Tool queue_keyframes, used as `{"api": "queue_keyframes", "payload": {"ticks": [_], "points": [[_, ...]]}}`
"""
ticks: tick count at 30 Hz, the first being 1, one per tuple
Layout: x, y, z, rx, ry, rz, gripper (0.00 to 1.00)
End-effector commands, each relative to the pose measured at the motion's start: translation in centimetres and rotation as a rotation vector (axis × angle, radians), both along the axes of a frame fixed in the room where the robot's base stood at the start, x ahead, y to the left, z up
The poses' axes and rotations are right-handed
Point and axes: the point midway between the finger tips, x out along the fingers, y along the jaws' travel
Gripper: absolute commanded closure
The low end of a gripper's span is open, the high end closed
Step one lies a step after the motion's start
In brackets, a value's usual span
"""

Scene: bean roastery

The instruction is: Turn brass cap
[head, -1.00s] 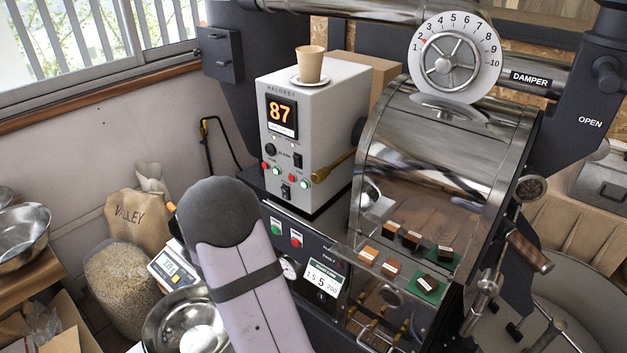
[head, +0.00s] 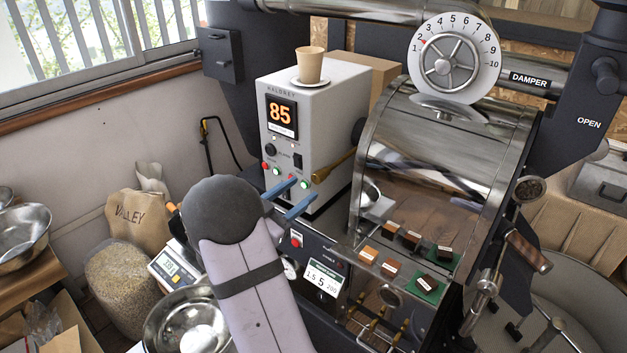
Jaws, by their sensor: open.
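My gripper (head: 304,188) shows two blue fingers, apart, with nothing seen between them. They point right and up in front of the lower part of the grey control box (head: 320,120), above the black panel. Smaller brass fittings (head: 381,322) show low on the machine. I cannot tell for certain which brass part is the cap. My wrist hides part of the black panel.
A paper cup (head: 309,66) on a saucer stands on the box. The glass-fronted drum (head: 440,140) is to the right, with labelled sample blocks (head: 391,267) before it. A steel bowl (head: 185,325) and a scale (head: 172,265) are at lower left.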

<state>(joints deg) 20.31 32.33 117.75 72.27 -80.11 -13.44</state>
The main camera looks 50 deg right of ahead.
Motion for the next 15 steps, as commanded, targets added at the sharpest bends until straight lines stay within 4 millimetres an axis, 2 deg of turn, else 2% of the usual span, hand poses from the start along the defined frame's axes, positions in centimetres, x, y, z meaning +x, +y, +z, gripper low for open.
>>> {"api": "queue_keyframes", "payload": {"ticks": [9, 15], "points": [[-0.1, -4.1, 0.2, 0.001, 0.000, -0.003, 0.56], [0.0, -5.9, 0.1, 0.001, -0.001, 0.000, 0.56]]}}
